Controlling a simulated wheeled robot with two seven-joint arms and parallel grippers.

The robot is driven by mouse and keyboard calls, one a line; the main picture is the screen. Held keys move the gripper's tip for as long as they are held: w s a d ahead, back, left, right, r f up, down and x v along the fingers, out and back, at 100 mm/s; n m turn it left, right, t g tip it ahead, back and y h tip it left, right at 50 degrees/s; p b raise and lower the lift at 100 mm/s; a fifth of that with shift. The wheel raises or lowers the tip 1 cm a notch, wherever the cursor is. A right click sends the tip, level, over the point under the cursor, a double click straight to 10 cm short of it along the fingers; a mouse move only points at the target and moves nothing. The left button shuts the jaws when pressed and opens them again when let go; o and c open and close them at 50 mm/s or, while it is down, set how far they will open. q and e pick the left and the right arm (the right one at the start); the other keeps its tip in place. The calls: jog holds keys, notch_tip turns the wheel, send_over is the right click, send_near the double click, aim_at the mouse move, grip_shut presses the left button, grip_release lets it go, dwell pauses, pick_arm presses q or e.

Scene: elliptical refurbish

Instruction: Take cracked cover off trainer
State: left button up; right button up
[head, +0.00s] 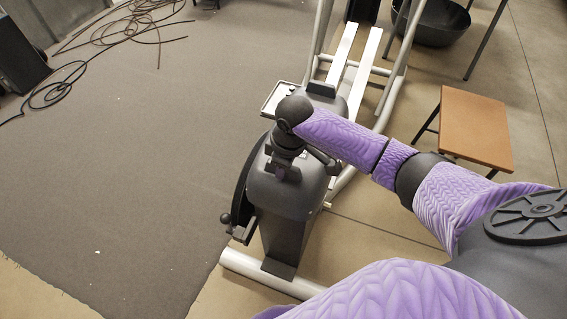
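The elliptical trainer stands in the middle of the head view, on a light frame tube (262,275). Its dark grey housing cover (290,203) faces me, and a curved black edge (243,180) shows along its left side. I cannot make out a crack in the cover from here. My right arm reaches in from the right, and my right gripper (285,170) points down at the top of the cover. It looks close to or touching the cover, but the fingers are small and dark, so their opening and any contact are unclear. My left gripper is out of view.
An orange-brown stool (476,127) stands right of the trainer, and a black tub (434,22) is behind it. Light foot rails (352,75) extend behind the trainer. Loose cables (130,30) lie at the far left. The grey carpet (130,160) on the left is mostly clear.

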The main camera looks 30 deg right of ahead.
grip_shut()
dwell(2.7)
